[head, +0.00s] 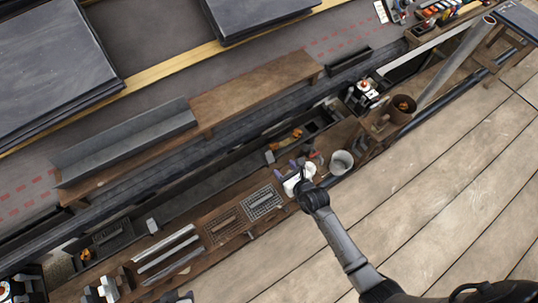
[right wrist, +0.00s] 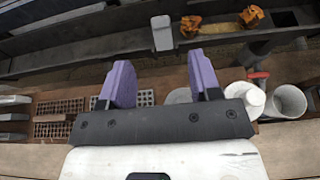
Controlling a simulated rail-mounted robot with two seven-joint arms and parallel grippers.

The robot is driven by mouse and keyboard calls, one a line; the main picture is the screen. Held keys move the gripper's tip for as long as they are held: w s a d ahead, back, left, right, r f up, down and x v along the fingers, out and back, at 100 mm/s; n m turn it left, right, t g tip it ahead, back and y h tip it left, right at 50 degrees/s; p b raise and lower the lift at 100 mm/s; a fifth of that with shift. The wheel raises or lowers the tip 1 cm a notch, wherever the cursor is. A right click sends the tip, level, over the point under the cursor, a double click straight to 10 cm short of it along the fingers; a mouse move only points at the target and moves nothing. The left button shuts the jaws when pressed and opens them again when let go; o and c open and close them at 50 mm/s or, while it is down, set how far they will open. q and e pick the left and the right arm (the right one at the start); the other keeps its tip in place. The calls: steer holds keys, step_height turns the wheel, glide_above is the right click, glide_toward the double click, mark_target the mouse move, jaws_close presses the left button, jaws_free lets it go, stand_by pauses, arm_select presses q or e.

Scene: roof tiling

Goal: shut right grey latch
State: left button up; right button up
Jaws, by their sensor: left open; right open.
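The right grey latch (head: 269,157) is a small pale grey block on the near edge of the long dark trough. In the right wrist view the grey latch (right wrist: 162,33) stands upright on the trough edge, ahead of and between my fingertips. My right gripper (head: 287,167) is open, its purple fingers pointing toward the trough just to the right of the latch. In the right wrist view the right gripper (right wrist: 160,80) has nothing between its fingers and is apart from the latch. A second grey latch (head: 152,225) sits further left on the same edge. I cannot make out my left gripper.
The long dark trough (head: 205,190) holds orange-brown pieces (head: 297,134). A white bucket (head: 341,162) and a brown pot (head: 402,108) stand to the right of my right gripper. Metal grilles (head: 263,202) and pale bars (head: 168,250) lie on the near wooden shelf.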

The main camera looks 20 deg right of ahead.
mark_target(269, 152)
steer(key=b+x, duration=0.4)
steer(key=x, duration=0.5)
steer(key=shift+w+f+b, duration=0.1)
steer(key=shift+b, duration=0.25)
steer(key=shift+b+x, duration=0.45)
steer(key=shift+x, duration=0.5)
steer(key=shift+c, duration=0.2)
